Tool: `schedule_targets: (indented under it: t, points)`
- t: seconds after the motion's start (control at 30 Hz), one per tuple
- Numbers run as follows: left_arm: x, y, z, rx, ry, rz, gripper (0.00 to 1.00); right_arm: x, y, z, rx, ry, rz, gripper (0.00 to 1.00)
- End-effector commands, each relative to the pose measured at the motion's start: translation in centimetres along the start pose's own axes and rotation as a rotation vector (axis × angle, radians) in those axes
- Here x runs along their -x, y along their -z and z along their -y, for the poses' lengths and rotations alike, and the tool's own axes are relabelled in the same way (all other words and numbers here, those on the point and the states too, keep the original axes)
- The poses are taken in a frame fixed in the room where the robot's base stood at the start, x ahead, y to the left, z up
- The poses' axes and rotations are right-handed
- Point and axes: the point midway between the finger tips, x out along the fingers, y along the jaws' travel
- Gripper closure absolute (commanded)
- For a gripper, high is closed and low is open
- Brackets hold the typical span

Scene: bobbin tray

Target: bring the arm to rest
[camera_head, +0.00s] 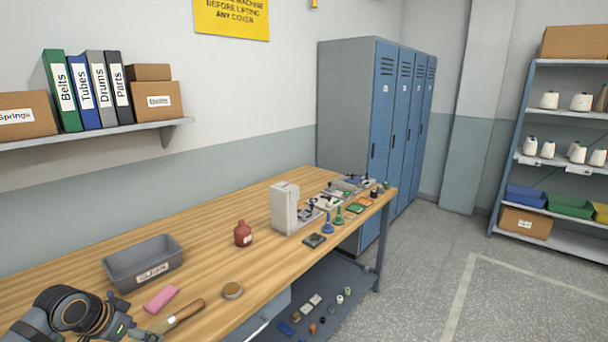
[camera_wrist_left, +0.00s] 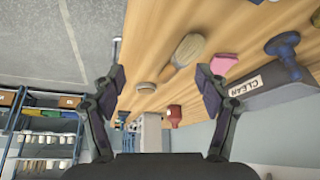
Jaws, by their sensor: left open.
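My left gripper shows in the left wrist view (camera_wrist_left: 160,82) with its two dark fingers spread wide and nothing between them. In the head view my left arm comes in at the lower left, over the near end of the workbench (camera_head: 205,250), and its fingers are hard to make out there. The grey bin (camera_head: 115,266), labelled CLEAN in the wrist view, stands beyond the arm. The pink block (camera_head: 161,298) and the brush (camera_head: 180,315) lie just right of the arm, apart from the open fingers. My right arm is not in view.
A round tin (camera_head: 232,290), a red bottle (camera_head: 243,236) and a white machine (camera_head: 283,208) stand along the bench. Small parts crowd its far end. A lower shelf (camera_head: 348,280) holds loose bobbins. Lockers (camera_head: 385,110) stand behind. Open floor lies right.

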Motion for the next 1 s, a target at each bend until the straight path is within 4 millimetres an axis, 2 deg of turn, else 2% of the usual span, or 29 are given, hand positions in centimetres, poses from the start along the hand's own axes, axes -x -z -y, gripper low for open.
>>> schedule_targets:
  t: [0.1, 0.2, 0.4, 0.53, 0.7, 0.8, 1.0]
  points:
    - [-1.5, -1.4, -1.9, -0.014, -0.008, 0.021, 0.26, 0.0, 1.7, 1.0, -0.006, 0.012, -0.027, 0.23]
    - [-2.8, -2.8, -3.8, -0.027, -0.011, 0.042, 0.26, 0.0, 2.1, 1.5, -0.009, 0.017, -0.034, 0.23]
    - [-5.3, -6.5, -9.0, -0.047, -0.012, 0.082, 0.26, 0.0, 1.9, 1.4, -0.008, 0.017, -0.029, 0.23]
    - [-6.2, -9.1, -12.6, -0.040, 0.000, 0.103, 0.26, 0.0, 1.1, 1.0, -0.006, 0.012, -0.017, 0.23]
    - [-6.0, -12.1, -16.5, 0.000, 0.035, 0.125, 0.26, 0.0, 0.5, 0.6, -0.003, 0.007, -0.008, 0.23]
    - [-5.4, -13.8, -18.1, 0.041, 0.065, 0.139, 0.26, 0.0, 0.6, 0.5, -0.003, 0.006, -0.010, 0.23]
    - [-3.2, -16.7, -20.1, 0.144, 0.140, 0.175, 0.26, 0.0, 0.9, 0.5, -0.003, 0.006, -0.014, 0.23]
